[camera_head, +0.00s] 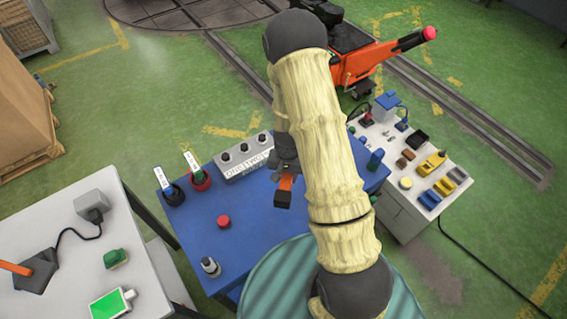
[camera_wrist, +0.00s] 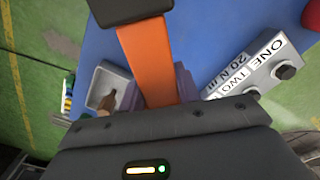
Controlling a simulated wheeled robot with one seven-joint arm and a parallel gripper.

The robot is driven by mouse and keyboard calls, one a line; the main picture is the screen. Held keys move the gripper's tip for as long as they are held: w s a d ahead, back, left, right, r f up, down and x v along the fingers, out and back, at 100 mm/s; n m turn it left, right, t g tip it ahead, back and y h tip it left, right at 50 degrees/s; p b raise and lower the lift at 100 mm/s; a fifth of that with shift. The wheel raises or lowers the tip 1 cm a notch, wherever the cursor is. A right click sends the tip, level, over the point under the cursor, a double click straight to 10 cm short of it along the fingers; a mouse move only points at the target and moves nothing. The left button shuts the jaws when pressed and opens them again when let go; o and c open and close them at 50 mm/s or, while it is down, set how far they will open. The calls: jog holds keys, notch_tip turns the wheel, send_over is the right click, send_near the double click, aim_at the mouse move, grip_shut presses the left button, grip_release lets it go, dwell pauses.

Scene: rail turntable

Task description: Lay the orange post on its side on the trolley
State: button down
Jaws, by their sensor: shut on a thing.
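The orange post (camera_wrist: 148,55) is between the fingers of my gripper (camera_wrist: 160,88), which is shut on it. Its dark square end block (camera_wrist: 130,8) points away from the fingers. In the head view the post (camera_head: 286,183) shows small below my gripper (camera_head: 286,165), above the blue tabletop (camera_head: 255,215). It appears clear of the top, though the gap is hard to judge. I cannot tell for sure which surface is the trolley; a white cabinet-like unit (camera_head: 445,212) with small items stands to the right of the blue table.
On the blue table are a labelled knob box (camera_head: 243,155), two levers (camera_head: 197,178), a red button (camera_head: 223,221) and a small metal knob (camera_head: 210,266). A white table (camera_head: 60,215) stands left. The wrist view shows a grey tray (camera_wrist: 96,78) beside the post.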

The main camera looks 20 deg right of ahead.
jog(key=shift+w, duration=0.1)
jog(key=shift+r, duration=0.1)
jog(key=shift+f+b, duration=4.2)
jog(key=shift+f, duration=1.35)
jog(key=shift+f+b, duration=0.3)
jog(key=shift+f, duration=0.05)
jog(key=c, duration=0.9)
grip_release()
